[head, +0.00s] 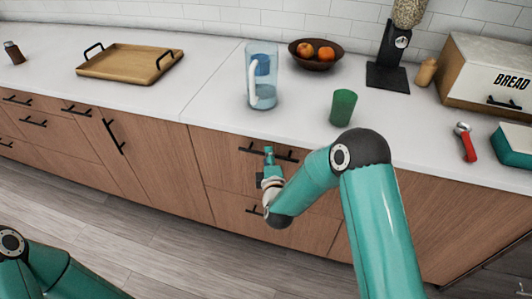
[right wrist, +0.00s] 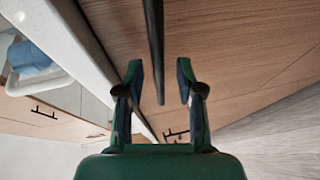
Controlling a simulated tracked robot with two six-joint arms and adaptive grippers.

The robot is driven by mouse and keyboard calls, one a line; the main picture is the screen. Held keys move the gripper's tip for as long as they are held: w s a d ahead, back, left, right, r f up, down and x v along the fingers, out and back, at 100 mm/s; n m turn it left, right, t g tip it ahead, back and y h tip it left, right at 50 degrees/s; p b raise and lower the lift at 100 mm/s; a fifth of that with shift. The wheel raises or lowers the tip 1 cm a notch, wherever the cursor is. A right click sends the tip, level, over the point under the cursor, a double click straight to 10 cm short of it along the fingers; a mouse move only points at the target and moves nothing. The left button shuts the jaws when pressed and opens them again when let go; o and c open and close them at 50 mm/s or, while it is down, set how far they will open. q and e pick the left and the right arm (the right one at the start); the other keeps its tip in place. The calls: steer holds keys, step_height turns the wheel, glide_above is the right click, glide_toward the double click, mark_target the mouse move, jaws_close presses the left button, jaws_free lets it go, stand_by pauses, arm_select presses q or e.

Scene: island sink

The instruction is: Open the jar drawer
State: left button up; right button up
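The upper drawer (head: 225,150) in the wooden cabinet front is closed, with a black bar handle (head: 285,156). A lower drawer (head: 228,205) with its own handle is closed below it. No label shows which is the jar drawer. My right gripper (head: 268,153) is at the upper handle, overlapping its middle in the head view. In the right wrist view its two fingers (right wrist: 159,75) are apart, and the black handle (right wrist: 155,45) runs between them without visible finger contact. My left gripper is out of view; only part of the left arm shows at lower left.
The counter (head: 210,75) above holds a blue pitcher (head: 262,80), a green cup (head: 343,107), a fruit bowl (head: 316,54), a wooden tray (head: 130,62) and a bread box (head: 480,75). The floor (head: 130,240) before the cabinets looks clear.

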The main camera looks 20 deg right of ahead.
steer(key=shift+x, duration=1.05)
jaws_close()
